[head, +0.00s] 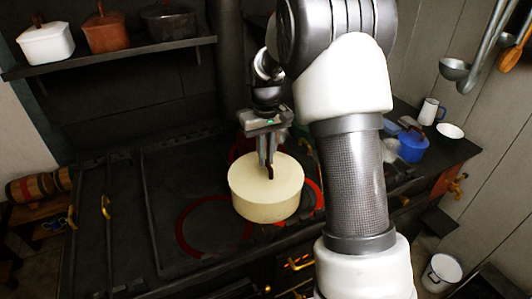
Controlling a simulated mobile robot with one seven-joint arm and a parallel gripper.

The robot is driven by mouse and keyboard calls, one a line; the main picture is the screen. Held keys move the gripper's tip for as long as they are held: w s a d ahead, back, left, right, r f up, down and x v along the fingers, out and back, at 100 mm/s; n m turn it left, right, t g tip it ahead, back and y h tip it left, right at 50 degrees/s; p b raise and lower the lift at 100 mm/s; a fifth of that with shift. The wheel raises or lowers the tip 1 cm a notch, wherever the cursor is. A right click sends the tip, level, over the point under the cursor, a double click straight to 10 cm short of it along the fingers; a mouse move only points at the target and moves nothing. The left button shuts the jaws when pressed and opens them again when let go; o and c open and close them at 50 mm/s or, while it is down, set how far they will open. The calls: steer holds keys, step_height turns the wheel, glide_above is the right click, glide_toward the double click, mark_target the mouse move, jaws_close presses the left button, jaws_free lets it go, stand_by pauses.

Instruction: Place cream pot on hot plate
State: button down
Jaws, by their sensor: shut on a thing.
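The cream pot (262,203) is a round, lidded pot over the dark stove top. My gripper (270,172) points down at the middle of its lid and is shut on the dark lid handle. The pot looks upright. A glowing red-orange hot plate (315,190) shows at the pot's right edge, and the pot hides most of it. I cannot tell whether the pot touches the stove or hangs just above it. A darker red ring (190,243) lies on the stove to the left of the pot.
A shelf (120,60) above the stove holds a white pot (46,43), a brown pot (106,33) and a dark pot (168,22). A blue pot (411,148) and white dishes stand on the right. Ladles (455,69) hang at upper right. The stove's left part is clear.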

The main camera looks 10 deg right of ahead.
steer(key=shift+f+b, duration=0.4)
steer(key=shift+f, duration=0.1)
steer(key=c, duration=1.8)
jaws_free()
